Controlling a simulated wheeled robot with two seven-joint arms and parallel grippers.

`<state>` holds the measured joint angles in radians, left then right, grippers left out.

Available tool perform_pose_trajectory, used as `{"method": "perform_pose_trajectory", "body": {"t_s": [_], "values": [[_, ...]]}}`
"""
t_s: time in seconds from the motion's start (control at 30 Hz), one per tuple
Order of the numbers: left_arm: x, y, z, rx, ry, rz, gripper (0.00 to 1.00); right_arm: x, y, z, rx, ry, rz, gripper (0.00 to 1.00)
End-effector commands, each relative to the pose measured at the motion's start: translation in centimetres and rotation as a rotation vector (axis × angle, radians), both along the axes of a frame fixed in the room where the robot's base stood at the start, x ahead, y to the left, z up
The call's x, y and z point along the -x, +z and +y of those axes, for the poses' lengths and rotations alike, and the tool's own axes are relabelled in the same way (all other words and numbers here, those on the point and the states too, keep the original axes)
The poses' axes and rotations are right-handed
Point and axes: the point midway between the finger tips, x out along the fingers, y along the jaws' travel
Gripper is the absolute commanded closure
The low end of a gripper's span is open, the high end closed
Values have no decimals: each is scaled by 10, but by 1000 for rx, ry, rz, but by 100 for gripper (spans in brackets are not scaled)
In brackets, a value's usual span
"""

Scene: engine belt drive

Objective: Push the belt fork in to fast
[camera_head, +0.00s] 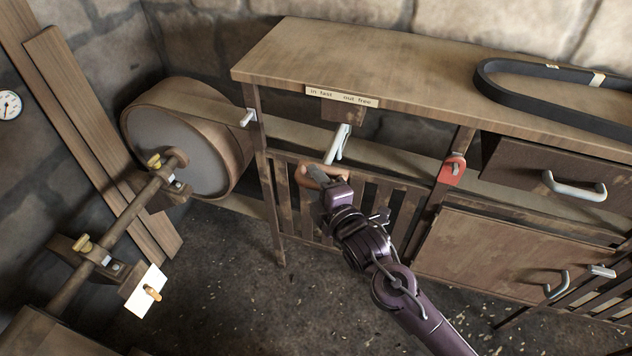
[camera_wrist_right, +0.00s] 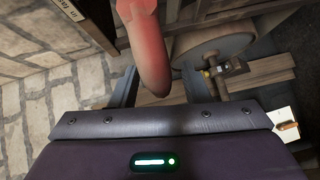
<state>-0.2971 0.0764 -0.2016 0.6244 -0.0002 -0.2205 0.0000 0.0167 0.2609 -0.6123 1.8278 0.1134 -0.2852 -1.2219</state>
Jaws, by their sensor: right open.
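The belt fork shows in the head view as a pale metal rod (camera_head: 341,143) under the bench edge, with a reddish-brown handle (camera_head: 305,173) at its near end. A label (camera_head: 342,97) above reads "in fast" on the left and "out free" on the right. My right gripper (camera_head: 318,178) is open at the handle and partly covers it. In the right wrist view the rounded handle (camera_wrist_right: 147,50) lies between the two fingers in the picture, with a gap on each side. I cannot tell whether they touch it. My left gripper is not in view.
A belt drum (camera_head: 175,150) and shaft with brass-topped bearings stand at left. A black belt (camera_head: 490,85) lies on the bench top (camera_head: 390,60). A red plate (camera_head: 452,169) sits on the bench post. Slats (camera_head: 375,205) stand behind my gripper. The floor in front is open.

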Motion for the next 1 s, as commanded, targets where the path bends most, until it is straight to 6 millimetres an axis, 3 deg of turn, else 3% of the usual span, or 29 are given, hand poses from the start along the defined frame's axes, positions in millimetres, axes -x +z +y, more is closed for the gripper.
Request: {"method": "perform_pose_trajectory", "body": {"t_s": [0.17, 0.5, 0.77, 1.0], "values": [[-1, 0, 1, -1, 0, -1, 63, 0, 0, 0, 0, 0, 0, 58], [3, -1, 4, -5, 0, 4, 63, 0, 0, 0, 0, 0, 0, 100], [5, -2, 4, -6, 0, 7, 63, -4, -1, -2, 2, -1, -2, 100], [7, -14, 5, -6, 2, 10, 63, -56, -1, -18, 4, -2, -8, 100]]}}
